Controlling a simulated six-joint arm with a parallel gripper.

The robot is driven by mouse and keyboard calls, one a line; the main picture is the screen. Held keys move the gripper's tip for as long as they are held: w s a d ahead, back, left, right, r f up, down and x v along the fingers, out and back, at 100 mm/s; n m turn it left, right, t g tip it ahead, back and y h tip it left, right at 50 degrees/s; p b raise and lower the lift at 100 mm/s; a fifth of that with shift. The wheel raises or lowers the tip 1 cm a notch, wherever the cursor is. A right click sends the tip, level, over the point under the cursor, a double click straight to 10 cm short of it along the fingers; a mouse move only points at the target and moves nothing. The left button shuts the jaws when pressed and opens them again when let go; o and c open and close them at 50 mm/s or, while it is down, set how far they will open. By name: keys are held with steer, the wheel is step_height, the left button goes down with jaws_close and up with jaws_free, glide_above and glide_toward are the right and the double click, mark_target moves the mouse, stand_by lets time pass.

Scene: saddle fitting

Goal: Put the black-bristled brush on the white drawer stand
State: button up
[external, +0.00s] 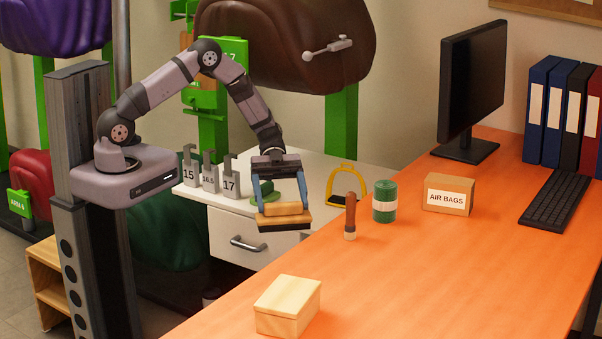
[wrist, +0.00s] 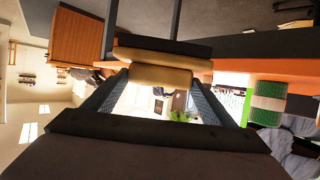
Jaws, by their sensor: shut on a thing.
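The black-bristled brush (external: 284,218) has a tan wooden body with dark bristles along its underside. My gripper (external: 280,204) points down and is shut on the brush's wooden part, one blue finger at each end. The brush is held in the air, roughly level, and in the external view it overlaps the front of the white drawer stand (external: 222,228). Its height over the stand is hard to tell. In the wrist view the brush (wrist: 160,54) spans between my fingers, its dark bristles on the far side. The stand has a grey handle on its drawer.
On the stand are numbered grey gauges (external: 209,180), a green object (external: 264,192) and a yellow stirrup (external: 346,182). The orange desk (external: 420,270) holds a wooden-handled tool (external: 350,214), green roll (external: 384,202), air bags box (external: 447,195) and pale box (external: 288,305). The desk's front right is clear.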

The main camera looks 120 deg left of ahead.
mark_target(286, 210)
steer(key=s+a+f+n+t+y+b, duration=0.25)
steer(key=a+b, duration=0.25)
steer(key=a, duration=0.5)
steer(key=s+a+f+n+t+y+b, duration=0.1)
steer(key=s+a+f+n+y+b, duration=0.2)
steer(key=a, duration=0.7)
steer(key=s+a+r+n+y+b, duration=0.2)
steer(key=s+a+b, duration=0.1)
steer(key=s+a, duration=0.4)
steer(key=s+a+r+n+y+b, duration=0.1)
steer(key=s+a+n+y+b, duration=0.2)
steer(key=s+a, duration=0.4)
steer(key=shift+m+t+h, duration=0.25)
steer(key=shift+m+t, duration=0.2)
steer(key=shift+w+a+f+b, duration=0.15)
steer(key=shift+f+b, duration=0.25)
steer(key=shift+f, duration=1.2)
steer(key=shift+w+a+f+b, duration=0.1)
steer(key=shift+w+f+b, duration=0.2)
steer(key=shift+f, duration=1.3)
steer(key=shift+w+a+f+b, duration=0.1)
steer(key=shift+f+b, duration=0.35)
steer(key=shift+f, duration=1.15)
steer(key=shift+d+f, duration=0.1)
steer(key=shift+f, duration=0.05)
steer(key=o, duration=1.2)
steer(key=shift+o, duration=0.2)
